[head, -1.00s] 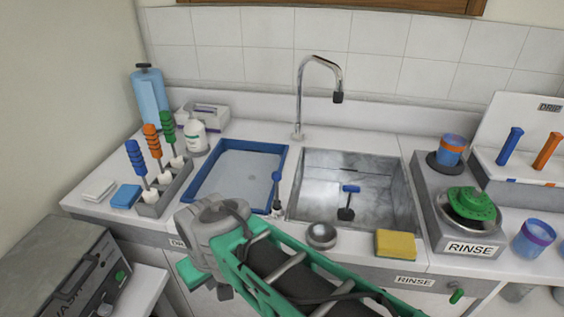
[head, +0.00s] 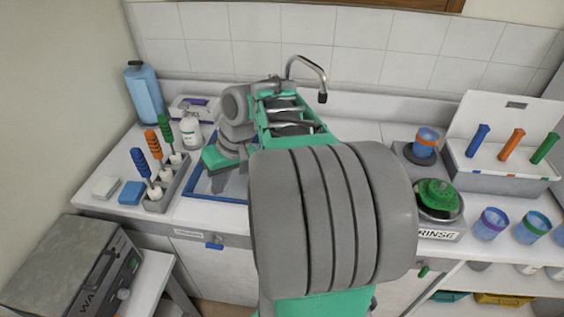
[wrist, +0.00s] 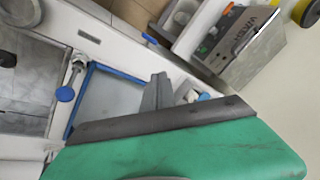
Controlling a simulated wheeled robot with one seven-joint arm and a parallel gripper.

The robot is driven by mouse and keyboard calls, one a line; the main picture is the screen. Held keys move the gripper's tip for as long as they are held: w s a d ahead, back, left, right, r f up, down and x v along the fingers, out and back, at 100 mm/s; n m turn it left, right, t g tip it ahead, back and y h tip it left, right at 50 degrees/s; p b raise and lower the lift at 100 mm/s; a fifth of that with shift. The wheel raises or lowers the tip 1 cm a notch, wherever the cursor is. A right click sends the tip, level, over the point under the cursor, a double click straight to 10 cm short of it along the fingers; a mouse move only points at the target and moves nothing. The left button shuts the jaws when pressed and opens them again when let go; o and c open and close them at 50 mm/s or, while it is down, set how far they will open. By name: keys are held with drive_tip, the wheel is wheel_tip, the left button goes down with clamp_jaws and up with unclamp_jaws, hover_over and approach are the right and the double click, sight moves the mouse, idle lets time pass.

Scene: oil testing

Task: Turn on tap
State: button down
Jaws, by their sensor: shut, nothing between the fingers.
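The chrome tap (head: 308,67) rises behind the sink, its curved spout and dark tip visible above my arm in the head view. Its base is hidden by my arm. My arm hides the knob and the sink in the head view. My gripper (head: 218,184) points down over the tray, left of the tap. Its fingers, also in the wrist view (wrist: 158,80), are shut and empty, apart from the knob.
Upright brushes (head: 154,145) and a white bottle (head: 190,130) stand left of the tray. A blue bottle (head: 144,95) is at the back left. A rinse unit (head: 440,236) and colored cups (head: 490,223) are to the right. A grey machine (head: 70,265) stands front left.

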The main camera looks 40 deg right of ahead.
drive_tip(key=d+r+t, duration=0.1)
drive_tip(key=d+r, duration=0.1)
drive_tip(key=d, duration=1)
drive_tip(key=s+d+r+t+y, duration=0.1)
drive_tip(key=s+d+t, duration=0.1)
drive_tip(key=s+d, duration=0.8)
drive_tip(key=d, duration=0.3)
drive_tip(key=shift+m, duration=0.4)
drive_tip(key=w+a+f+b, duration=0.4)
drive_tip(key=w+a+f, duration=0.2)
drive_tip(key=a+f, duration=0.1)
drive_tip(key=shift+f, duration=0.15)
drive_tip(key=shift+a+f+b, duration=0.15)
drive_tip(key=shift+b, duration=0.55)
